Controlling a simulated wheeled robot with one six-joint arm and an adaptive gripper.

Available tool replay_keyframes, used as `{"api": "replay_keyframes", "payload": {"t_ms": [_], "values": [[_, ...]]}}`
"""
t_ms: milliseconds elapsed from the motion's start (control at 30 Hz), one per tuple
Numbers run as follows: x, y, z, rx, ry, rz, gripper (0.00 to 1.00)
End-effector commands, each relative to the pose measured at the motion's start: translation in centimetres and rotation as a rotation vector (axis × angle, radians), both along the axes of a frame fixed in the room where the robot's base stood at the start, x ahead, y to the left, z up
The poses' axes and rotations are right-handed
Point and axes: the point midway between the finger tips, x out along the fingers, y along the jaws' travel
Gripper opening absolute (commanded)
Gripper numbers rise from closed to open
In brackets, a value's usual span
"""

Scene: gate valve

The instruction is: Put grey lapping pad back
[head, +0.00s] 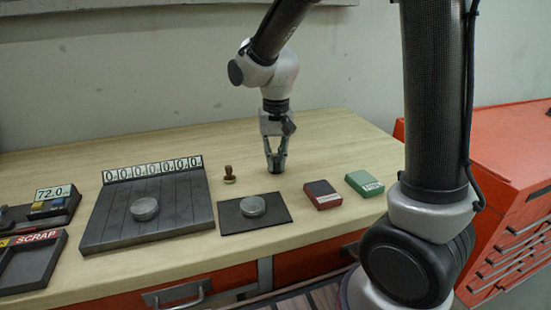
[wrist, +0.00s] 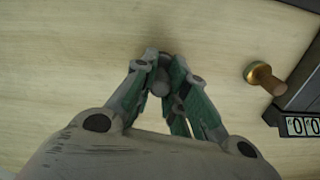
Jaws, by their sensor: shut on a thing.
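My gripper (head: 275,163) points down over the back of the wooden bench, right of the wooden-handled stamp. In the wrist view its fingers (wrist: 168,90) are closed around a small grey rounded piece (wrist: 162,84), which I take to be the grey lapping pad. The fingers hide most of it. It is low over the bench top, and I cannot tell whether it touches the wood.
A stamp (head: 229,174) stands left of my gripper. In front lie a dark mat (head: 277,216) with a grey disc (head: 252,206), a red block (head: 322,194) and a green block (head: 364,183). A slatted plate (head: 110,225) carries another disc (head: 145,208). A scrap tray (head: 30,268) is at left.

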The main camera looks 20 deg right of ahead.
Motion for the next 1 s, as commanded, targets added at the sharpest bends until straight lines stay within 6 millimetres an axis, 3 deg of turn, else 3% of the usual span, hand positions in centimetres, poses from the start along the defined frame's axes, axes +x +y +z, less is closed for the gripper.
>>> {"api": "replay_keyframes", "payload": {"t_ms": [100, 133, 233, 667, 1000], "values": [[0.0, 0.0, -0.3, 0.000, 0.000, 0.000, 0.00], [0.0, 0.0, -0.3, 0.000, 0.000, 0.000, 0.18], [0.0, 0.0, -0.3, 0.000, 0.000, 0.000, 0.36], [0.0, 0.0, 0.6, 0.001, -0.001, 0.000, 0.36], [0.0, 0.0, 7.9, 0.001, -0.004, 0.000, 0.36]]}}
